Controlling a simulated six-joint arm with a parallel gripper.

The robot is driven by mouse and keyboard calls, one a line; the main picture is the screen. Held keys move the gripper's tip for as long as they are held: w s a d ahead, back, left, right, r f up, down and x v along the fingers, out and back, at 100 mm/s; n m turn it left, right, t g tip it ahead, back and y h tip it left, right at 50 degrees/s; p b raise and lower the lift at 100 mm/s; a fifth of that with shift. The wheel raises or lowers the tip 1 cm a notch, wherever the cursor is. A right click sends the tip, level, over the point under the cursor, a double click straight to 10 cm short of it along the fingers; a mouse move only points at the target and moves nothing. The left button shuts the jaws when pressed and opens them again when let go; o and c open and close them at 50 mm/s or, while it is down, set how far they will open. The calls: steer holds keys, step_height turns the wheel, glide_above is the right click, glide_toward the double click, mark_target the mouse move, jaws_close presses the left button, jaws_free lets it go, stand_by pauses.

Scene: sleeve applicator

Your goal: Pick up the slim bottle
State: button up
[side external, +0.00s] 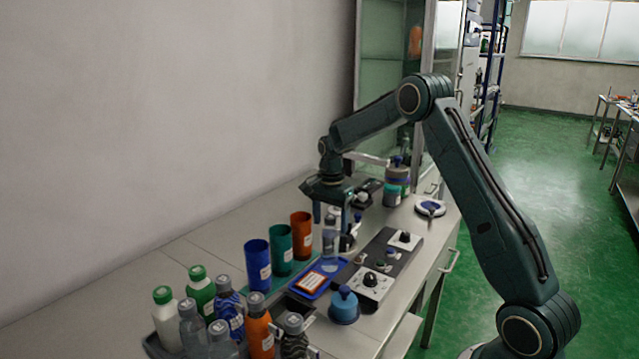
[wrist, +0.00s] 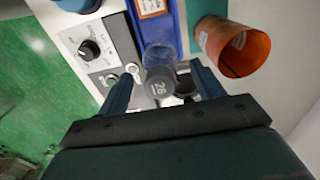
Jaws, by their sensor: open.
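A slim grey, see-through bottle (side external: 329,240) stands upright on the bench below my gripper (side external: 333,212), just behind the blue tray. In the wrist view its dark grey cap, marked 28 (wrist: 159,84), lies between the two fingers of my gripper (wrist: 163,88). The fingers are spread, with a gap on both sides of the cap, and hold nothing. A dark object shows beside the cap, close to the right finger; I cannot tell what it is. Several other bottles (side external: 200,292) with green or grey caps stand in a crate at the front left.
Orange (side external: 301,235), teal (side external: 280,250) and blue (side external: 257,265) cups stand left of the bottle. A blue tray (side external: 335,268) with a label lies in front. A panel with knobs (side external: 372,285) and a blue pot (side external: 344,306) are right. Jars (side external: 397,178) stand behind.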

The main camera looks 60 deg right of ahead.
steer(key=shift+f, duration=0.8)
jaws_close()
steer(key=shift+r, duration=0.1)
steer(key=shift+r, duration=0.1)
step_height(320, 180, up, 20)
stand_by(0.7)
steer(key=shift+d+f, duration=0.15)
steer(key=shift+f, duration=0.05)
stand_by(0.4)
